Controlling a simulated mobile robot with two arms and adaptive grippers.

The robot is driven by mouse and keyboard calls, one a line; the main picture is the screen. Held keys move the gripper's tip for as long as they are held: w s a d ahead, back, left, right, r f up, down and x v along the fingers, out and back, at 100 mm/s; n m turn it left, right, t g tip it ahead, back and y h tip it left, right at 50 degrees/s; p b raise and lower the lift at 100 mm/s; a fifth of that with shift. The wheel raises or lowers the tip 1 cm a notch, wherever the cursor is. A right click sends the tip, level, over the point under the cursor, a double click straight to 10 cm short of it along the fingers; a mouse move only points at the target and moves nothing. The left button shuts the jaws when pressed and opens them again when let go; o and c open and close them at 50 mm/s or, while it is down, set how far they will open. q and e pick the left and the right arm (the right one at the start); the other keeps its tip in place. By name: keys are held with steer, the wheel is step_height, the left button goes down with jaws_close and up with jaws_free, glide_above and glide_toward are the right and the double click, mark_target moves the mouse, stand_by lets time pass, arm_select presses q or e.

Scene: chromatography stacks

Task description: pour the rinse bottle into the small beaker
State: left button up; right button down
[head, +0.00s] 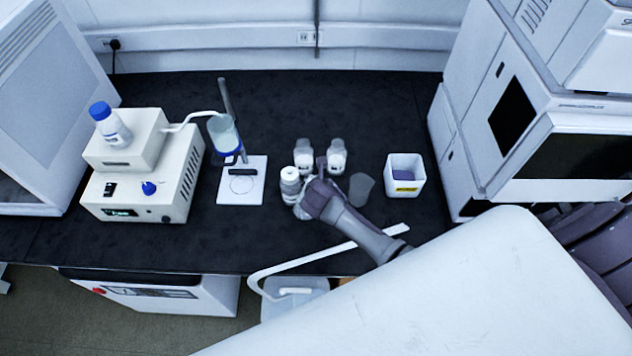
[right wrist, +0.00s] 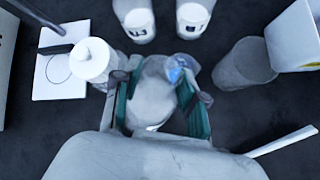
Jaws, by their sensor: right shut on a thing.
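My right gripper (head: 306,200) is low over the black bench, among the bottles. In the right wrist view its fingers (right wrist: 158,105) are shut on a pale, rounded, translucent thing with a blue patch near its top; I take it for the rinse bottle (right wrist: 155,80). My gripper hides most of it in the head view. A grey translucent cup, apparently the small beaker (head: 361,188), stands upright to the right of the gripper; it also shows in the right wrist view (right wrist: 243,68). The held thing and this cup are apart. My left gripper is not in view.
A white-capped bottle (head: 290,182) stands close left of my gripper. Two labelled bottles (head: 304,156) (head: 337,157) stand just behind. A white bin (head: 404,178) is right of the cup. A stand with a white base (head: 229,193) and a pump unit (head: 150,190) are left.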

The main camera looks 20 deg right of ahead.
steer(key=shift+w+r, duration=0.1)
steer(key=shift+d+f+g+y, duration=0.1)
steer(key=shift+f+g+y, duration=0.15)
steer(key=shift+y, duration=0.25)
steer(key=shift+f+m+g+y, duration=0.25)
steer(key=shift+m+y, duration=0.15)
steer(key=shift+d, duration=0.1)
stand_by(0.3)
steer(key=shift+w+f+y, duration=0.1)
steer(key=shift+f+y, duration=0.05)
steer(key=shift+y, duration=0.25)
steer(key=shift+d+f, duration=0.1)
steer(key=shift+d+f+m+g+y, duration=0.15)
steer(key=shift+f+m+g+y, duration=0.2)
steer(key=shift+y, duration=0.25)
